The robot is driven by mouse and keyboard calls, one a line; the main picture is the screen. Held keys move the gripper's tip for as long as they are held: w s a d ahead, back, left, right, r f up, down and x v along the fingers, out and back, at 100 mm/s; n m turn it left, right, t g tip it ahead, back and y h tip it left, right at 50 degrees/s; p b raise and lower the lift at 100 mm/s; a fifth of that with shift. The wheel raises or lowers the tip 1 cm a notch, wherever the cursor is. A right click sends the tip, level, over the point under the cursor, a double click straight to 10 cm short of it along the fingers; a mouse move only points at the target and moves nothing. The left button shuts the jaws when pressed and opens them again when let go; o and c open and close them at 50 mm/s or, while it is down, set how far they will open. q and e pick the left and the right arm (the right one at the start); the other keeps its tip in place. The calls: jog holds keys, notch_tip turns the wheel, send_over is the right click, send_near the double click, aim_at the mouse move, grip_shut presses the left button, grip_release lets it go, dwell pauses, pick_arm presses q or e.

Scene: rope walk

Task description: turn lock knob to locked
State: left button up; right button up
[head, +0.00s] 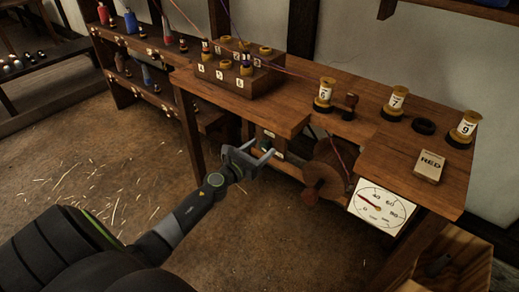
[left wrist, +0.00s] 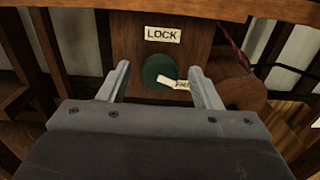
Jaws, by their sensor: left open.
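The lock knob (left wrist: 155,70) is a dark green disc on a brown wooden panel in the left wrist view. A pale pointer on it is aimed to the lower right, towards a partly hidden label (left wrist: 183,85). A white LOCK label (left wrist: 162,34) sits above the knob. My left gripper (left wrist: 160,72) is open, with one finger on each side of the knob in that view; I cannot tell if they touch it. In the head view the left gripper (head: 262,149) is below the table's front edge, by the panel. My right gripper does not show.
The wooden table (head: 300,110) overhangs the panel. A brown reel (head: 322,181) and a white dial (head: 381,206) are right of the gripper. Spools (head: 397,100), a RED card box (head: 430,166) and a spool rack (head: 240,76) stand on top. Floor at left is open.

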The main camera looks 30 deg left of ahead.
pick_arm(q)
jog(key=shift+w, duration=0.1)
jog(key=shift+c, duration=0.6)
jog(key=c, duration=0.8)
jog(key=shift+c, duration=0.2)
